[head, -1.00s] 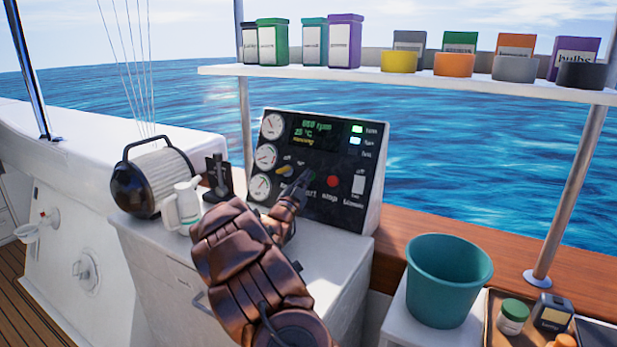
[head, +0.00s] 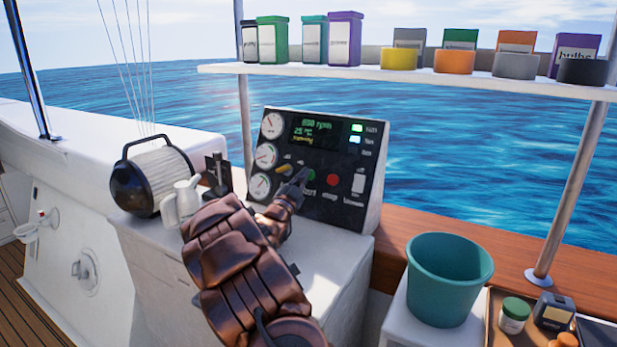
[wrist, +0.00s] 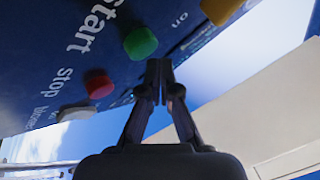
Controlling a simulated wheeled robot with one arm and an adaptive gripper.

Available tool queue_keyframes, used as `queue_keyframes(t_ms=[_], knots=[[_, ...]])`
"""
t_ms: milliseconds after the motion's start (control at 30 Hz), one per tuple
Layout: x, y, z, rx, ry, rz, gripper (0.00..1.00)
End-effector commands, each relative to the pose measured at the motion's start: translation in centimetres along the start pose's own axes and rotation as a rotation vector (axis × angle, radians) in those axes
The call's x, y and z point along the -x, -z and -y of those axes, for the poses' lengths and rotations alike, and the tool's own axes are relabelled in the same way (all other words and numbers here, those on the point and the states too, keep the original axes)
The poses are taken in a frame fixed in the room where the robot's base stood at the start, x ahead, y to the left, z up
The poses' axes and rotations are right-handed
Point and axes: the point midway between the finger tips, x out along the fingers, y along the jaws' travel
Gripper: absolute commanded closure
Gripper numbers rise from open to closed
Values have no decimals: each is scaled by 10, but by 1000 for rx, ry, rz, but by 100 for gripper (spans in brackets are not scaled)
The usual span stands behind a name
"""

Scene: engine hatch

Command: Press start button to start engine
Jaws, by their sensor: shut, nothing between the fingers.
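The control panel (head: 345,207) stands tilted on the white cabinet. Its green start button (head: 309,180) and red stop button (head: 333,180) show on the lower part. The display reads an rpm value, a 25 °C temperature and a yellow word that looks like "running". The red stop button (wrist: 98,83) and the yellow knob (wrist: 222,8) also show there.
The yellow knob (head: 285,169) and white gauges are at the panel's left. A white switch (head: 358,183) is at its right. A lantern-like cylinder (head: 155,180), a white jug (head: 182,203) and a teal bucket (head: 446,285) stand nearby. A shelf (head: 225,69) with boxes is above.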

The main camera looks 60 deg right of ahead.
Motion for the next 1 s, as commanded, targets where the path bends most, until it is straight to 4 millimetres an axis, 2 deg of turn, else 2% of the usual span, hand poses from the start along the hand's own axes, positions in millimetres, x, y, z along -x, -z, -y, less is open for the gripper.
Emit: queue_keyframes(t_ms=[367, 1000], knots=[[2, 2, 2, 0, 1, 0, 100], [34, 26, 26, -1, 3, -2, 100]])
